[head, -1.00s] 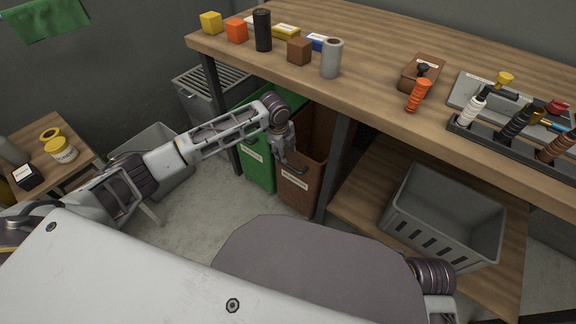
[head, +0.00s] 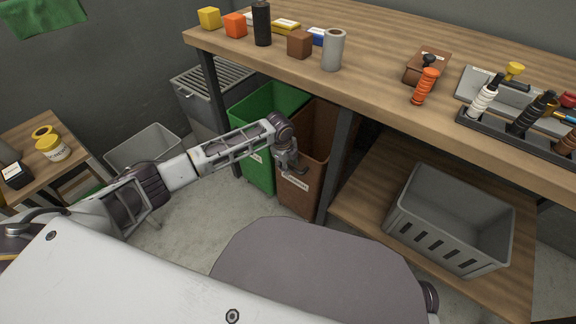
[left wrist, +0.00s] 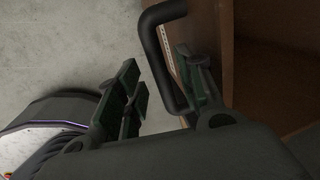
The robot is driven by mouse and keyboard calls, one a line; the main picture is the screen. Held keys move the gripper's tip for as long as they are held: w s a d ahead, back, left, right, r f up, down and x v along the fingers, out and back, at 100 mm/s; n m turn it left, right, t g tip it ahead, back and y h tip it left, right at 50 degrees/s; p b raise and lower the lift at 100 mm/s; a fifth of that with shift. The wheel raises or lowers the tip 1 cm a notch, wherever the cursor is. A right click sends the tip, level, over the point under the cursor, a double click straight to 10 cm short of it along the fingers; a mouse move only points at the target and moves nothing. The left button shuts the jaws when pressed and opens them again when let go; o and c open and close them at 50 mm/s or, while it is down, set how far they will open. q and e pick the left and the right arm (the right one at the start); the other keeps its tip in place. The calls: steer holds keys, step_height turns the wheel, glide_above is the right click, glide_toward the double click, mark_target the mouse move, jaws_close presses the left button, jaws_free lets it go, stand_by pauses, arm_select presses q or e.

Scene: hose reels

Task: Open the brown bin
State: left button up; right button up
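The brown bin (head: 302,198) stands under the workbench, right of a green bin (head: 256,172). It has a pale label and a dark handle on its front, and its brown inside shows from above. My left gripper (head: 297,168) is at the upper front of the brown bin. In the left wrist view my left gripper (left wrist: 160,92) is open. The dark handle (left wrist: 158,58) passes between its fingers, nearer the right finger, with a gap to the left one. The brown bin's wall (left wrist: 214,35) lies behind the right finger. My right gripper is out of view.
The workbench (head: 385,80) overhangs the bins, and its dark leg (head: 338,165) stands close right of the brown bin. A grey crate (head: 450,225) sits on the lower shelf. Bare floor (head: 205,215) lies in front of the bins.

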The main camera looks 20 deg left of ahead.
arm_select(q)
steer(key=shift+f, duration=0.1)
jaws_close()
stand_by(0.3)
stand_by(0.4)
